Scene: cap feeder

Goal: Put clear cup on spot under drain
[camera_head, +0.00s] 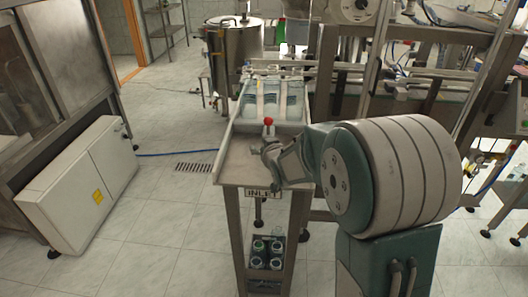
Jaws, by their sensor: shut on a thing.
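My gripper (268,152) is over the metal feeder tray marked INLET (240,170), low in the tray's near half. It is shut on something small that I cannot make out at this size. A red round knob (268,121) on a short stem shows just beyond the gripper; I cannot tell whether they touch. I cannot pick out a clear cup for certain. No drain with a marked spot under it is clear to me; a slotted floor grate (193,167) lies left of the tray.
Several clear bottles (270,97) stand at the tray's far end. A crate of bottles (265,261) sits below the tray. A steel tank (231,60) stands behind. A white cabinet (88,180) is at left, with open tiled floor between. Machine frames fill the right.

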